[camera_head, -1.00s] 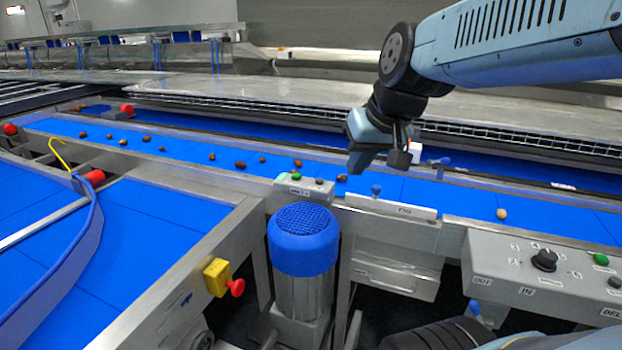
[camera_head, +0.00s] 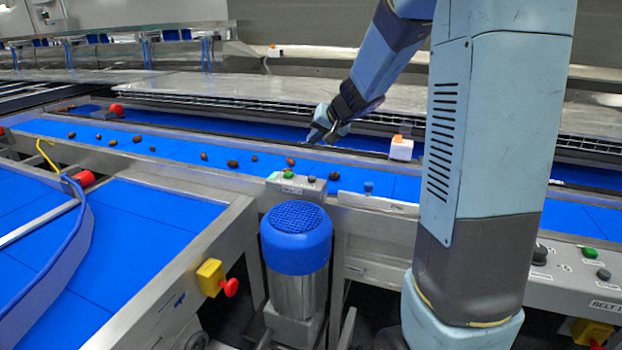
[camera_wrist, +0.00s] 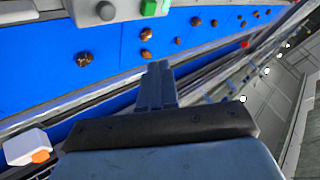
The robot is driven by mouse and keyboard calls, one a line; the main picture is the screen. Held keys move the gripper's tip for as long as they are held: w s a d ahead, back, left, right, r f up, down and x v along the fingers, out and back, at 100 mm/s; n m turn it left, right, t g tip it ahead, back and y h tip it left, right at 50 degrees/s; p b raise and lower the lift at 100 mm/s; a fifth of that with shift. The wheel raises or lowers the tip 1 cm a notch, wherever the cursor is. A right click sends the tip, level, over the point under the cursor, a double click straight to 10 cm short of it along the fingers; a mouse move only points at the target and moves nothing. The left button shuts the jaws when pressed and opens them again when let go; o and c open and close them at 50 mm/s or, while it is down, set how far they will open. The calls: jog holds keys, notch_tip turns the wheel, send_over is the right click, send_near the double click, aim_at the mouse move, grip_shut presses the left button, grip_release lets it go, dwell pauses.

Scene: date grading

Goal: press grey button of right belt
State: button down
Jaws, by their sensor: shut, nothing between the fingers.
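A small control box (camera_head: 297,188) stands at the belt's front edge in the head view, with a green button (camera_head: 289,174) and a grey button (camera_head: 311,179). In the wrist view, a grey button (camera_wrist: 105,11) and a green button (camera_wrist: 149,7) show at the top edge. A larger panel at the right, partly behind my arm, has a green button (camera_head: 589,252) and another grey button (camera_head: 603,274). Its label is partly cut off. My gripper (camera_head: 318,137) is shut and empty, above the blue belt beyond the small box. Its fingers also show in the wrist view (camera_wrist: 157,72), apart from the buttons.
Several brown dates lie on the long blue belt (camera_head: 180,150). A blue-capped motor (camera_head: 296,232) stands before the small box. A white box with an orange top (camera_head: 401,148) stands at the far belt edge. A yellow box with a red knob (camera_head: 210,277) is at the front left.

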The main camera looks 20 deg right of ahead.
aim_at(315, 178)
jog(key=shift+w+d+f, duration=0.15)
jog(key=shift+w+f, duration=0.1)
jog(key=shift+w, duration=0.1)
notch_tip(315, 178, down, 8)
jog(key=shift+f, duration=0.4)
dwell(0.5)
jog(key=shift+f, duration=0.2)
dwell(1.8)
jog(key=shift+s+f, duration=0.1)
jog(key=shift+f, duration=0.05)
